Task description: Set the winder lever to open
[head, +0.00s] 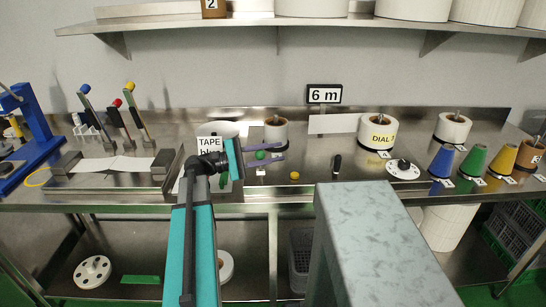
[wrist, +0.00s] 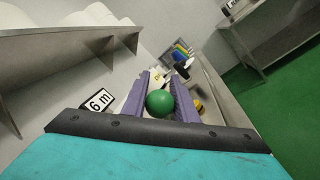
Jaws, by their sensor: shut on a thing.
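My gripper (head: 280,152) reaches in over the middle of the steel bench, with its purple fingers pointing right. The fingers are shut on a green ball knob (head: 260,155), which also shows between them in the wrist view (wrist: 159,103). The knob appears to be the winder lever's; its stem is hidden by the fingers, so I cannot tell the lever's position. A white roll (head: 277,133) on a spindle stands just behind the gripper. A small white block (head: 261,172) sits below the knob.
A yellow knob (head: 294,176) and a black-handled item (head: 337,163) lie to the right of the gripper. Three levers with blue, red and yellow knobs (head: 129,85) stand at the left. Coloured cones (head: 474,160) stand at the right.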

